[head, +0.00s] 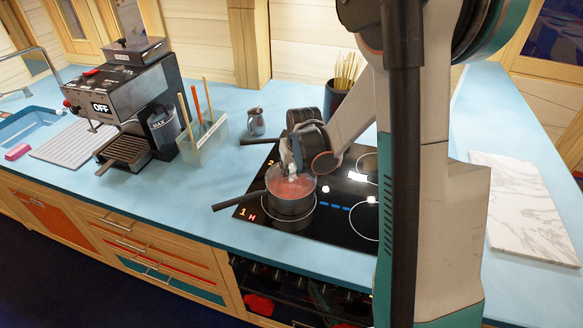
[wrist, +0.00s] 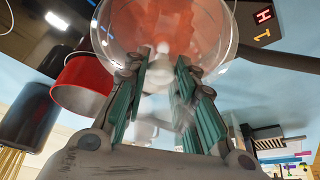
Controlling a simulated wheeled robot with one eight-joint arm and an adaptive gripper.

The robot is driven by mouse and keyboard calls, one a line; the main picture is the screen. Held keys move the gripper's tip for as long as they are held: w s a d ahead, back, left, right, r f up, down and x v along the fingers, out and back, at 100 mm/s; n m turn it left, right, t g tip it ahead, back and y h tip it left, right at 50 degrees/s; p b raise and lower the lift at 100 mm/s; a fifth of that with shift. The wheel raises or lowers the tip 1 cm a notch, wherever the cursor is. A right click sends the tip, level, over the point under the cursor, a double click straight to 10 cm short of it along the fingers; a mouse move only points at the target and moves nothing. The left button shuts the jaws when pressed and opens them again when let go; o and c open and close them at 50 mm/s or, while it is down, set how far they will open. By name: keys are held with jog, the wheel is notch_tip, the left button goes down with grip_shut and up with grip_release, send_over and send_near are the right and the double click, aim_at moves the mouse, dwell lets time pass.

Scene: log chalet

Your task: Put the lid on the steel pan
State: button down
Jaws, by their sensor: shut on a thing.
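The steel pan (head: 291,206) stands on the black hob at the left front, with its dark handle pointing left and reddish contents inside. My gripper (head: 292,172) is directly above it, pointing down. In the wrist view my gripper (wrist: 161,68) is shut on the knob of a clear glass lid (wrist: 214,28). The lid is over the pan opening, and red shows through it. The pan's handle (wrist: 278,59) shows beyond the lid's edge. I cannot tell whether the lid's rim touches the pan all round.
A red pot (wrist: 84,82) and a dark container (wrist: 30,115) show beside the lid in the wrist view. A small metal jug (head: 256,121), a utensil holder (head: 203,140) and a coffee machine (head: 128,100) stand left. A marble board (head: 525,205) lies right.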

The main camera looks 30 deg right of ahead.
jog(key=shift+f+b, duration=0.4)
dwell(0.5)
jog(key=c, duration=1.2)
grip_release()
jog(key=shift+c, duration=0.2)
jog(key=o, duration=0.5)
jog(key=shift+r+p, duration=2.2)
jog(key=shift+r, duration=1.35)
